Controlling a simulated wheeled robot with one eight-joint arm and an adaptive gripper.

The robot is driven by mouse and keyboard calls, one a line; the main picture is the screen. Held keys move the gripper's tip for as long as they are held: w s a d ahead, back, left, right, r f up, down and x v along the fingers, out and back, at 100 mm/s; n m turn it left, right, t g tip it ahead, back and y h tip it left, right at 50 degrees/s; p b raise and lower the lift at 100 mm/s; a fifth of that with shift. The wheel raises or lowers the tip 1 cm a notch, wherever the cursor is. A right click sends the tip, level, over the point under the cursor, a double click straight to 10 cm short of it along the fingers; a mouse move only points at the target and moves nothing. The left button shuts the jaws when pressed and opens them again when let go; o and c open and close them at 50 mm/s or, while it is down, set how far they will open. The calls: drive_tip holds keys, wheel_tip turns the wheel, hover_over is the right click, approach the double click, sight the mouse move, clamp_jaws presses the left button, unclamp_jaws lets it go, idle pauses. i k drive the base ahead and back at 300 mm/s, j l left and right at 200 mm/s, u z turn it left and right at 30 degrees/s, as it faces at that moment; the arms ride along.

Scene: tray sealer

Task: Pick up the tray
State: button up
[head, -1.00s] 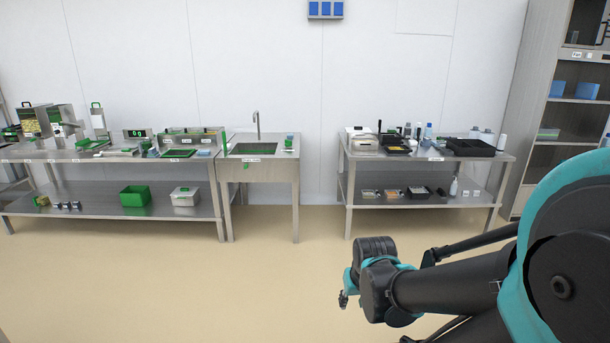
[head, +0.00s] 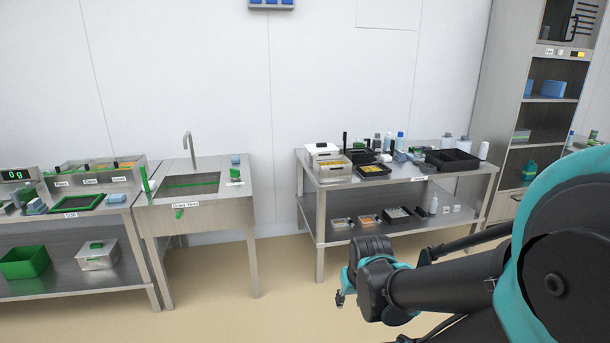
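Which tray is meant cannot be told. On the right steel table, a large black tray (head: 453,159) stands toward the right end. Smaller black trays, one with yellow-orange contents (head: 373,170), sit left of it. A tray-like piece with a green rim (head: 77,204) lies on the left counter. My gripper (head: 341,297) is low in the picture, over the floor in front of the right table and apart from every tray. It is small and partly hidden by my wrist, so its opening cannot be made out.
The right table (head: 320,185) has a lower shelf with small filled trays (head: 369,220) and a bottle. A sink (head: 195,205) stands to its left, with a gap between. A green bin (head: 25,263) sits under the left counter. A tall cabinet (head: 510,110) stands right. Floor ahead is clear.

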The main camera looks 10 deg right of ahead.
sight(376, 169)
drive_tip(key=i+j+z, duration=0.4)
drive_tip(key=i, duration=0.15)
drive_tip(key=i+j+z, duration=0.4)
drive_tip(key=i+l, duration=0.1)
